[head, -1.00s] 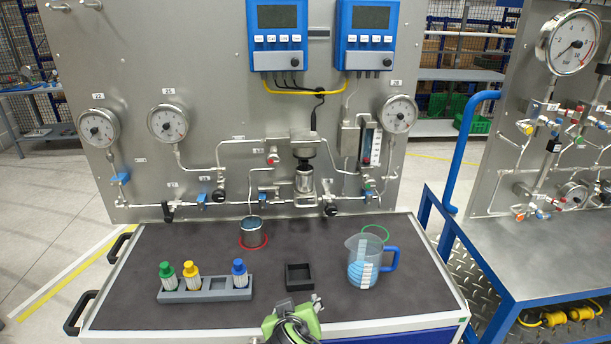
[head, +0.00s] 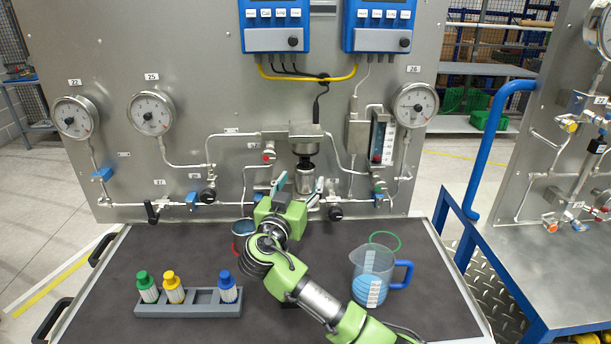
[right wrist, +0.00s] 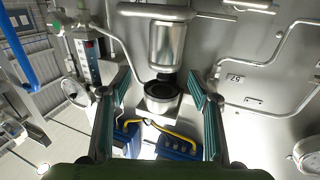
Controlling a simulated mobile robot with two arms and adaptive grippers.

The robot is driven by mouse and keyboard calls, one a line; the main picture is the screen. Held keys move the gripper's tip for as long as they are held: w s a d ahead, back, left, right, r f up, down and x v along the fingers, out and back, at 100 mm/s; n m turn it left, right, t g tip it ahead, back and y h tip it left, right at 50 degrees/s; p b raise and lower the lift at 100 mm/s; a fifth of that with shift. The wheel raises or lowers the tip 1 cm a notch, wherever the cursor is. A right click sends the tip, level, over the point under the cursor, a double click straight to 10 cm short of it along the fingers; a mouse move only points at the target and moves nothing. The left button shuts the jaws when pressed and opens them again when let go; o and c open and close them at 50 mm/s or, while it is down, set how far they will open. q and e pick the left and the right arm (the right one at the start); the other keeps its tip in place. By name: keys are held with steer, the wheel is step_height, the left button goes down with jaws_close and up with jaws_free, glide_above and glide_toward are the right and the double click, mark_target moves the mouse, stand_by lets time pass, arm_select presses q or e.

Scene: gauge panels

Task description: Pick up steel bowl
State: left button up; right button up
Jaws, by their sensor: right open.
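A round steel bowl-like cylinder (head: 304,177) is mounted on the panel below a black-necked fitting. The right wrist view shows it upside down as a shiny cylinder (right wrist: 167,45). My right gripper (head: 299,186) is open and empty, pointing at the panel, with its fingertips on either side of the cylinder as seen from the head. I cannot tell the gap in depth. A small open steel cup (head: 243,227), bluish inside, stands on the dark bench in a red ring, partly hidden by my gripper. Either could be the steel bowl. My left gripper is not in view.
A jug of blue liquid (head: 371,283) stands right of my arm, near a green ring (head: 384,240). A grey rack (head: 187,306) with green, yellow and blue-capped bottles stands at left. Pipes and valves (head: 208,196) run along the panel. My arm covers the middle of the bench.

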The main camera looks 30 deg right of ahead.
mark_target(303, 173)
steer(key=shift+x, duration=1.2)
steer(key=shift+w+d+f+p, duration=0.15)
steer(key=shift+w+d+p, duration=0.05)
steer(key=shift+w+p, duration=0.1)
steer(key=w+d+r+p, duration=0.1)
steer(key=w+p, duration=0.1)
steer(key=shift+d+r+p, duration=0.1)
steer(key=shift+d+p, duration=0.1)
steer(key=shift+p, duration=0.15)
steer(key=shift+w+d+f, duration=0.25)
steer(key=shift+w+d, duration=0.35)
steer(key=shift+d, duration=0.1)
steer(key=shift+w+d+f, duration=0.15)
steer(key=shift+d, duration=0.05)
steer(key=shift+a, duration=0.1)
steer(key=shift+c, duration=1)
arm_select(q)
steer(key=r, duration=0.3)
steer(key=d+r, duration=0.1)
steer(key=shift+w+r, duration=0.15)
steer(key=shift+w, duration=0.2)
arm_select(e)
steer(key=c, duration=1.2)
